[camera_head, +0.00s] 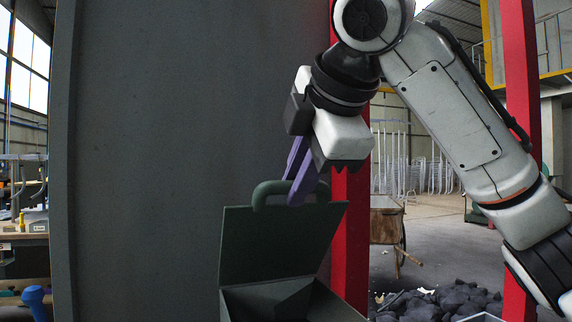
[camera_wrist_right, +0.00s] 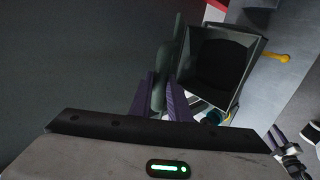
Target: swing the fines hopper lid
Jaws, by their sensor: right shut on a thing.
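The fines hopper (camera_head: 300,300) is a dark grey-green box at the bottom of the head view; its dark open mouth (camera_wrist_right: 218,70) shows in the wrist view. Its lid (camera_head: 272,248) stands raised, leaning up from the box, with a green bar handle (camera_head: 268,189) along its top. My right gripper (camera_head: 299,183) reaches down from the upper right, its purple fingers shut on the handle. The handle also shows between the fingers in the wrist view (camera_wrist_right: 159,95). Small purple fingers at that view's lower right look like my left gripper (camera_wrist_right: 294,136), too small to tell their opening.
A large dark grey panel (camera_head: 180,130) stands behind and left of the hopper. Red posts (camera_head: 350,240) rise close to its right. Dark lumps (camera_head: 450,300) lie on the floor at right, with a cart (camera_head: 386,222) behind.

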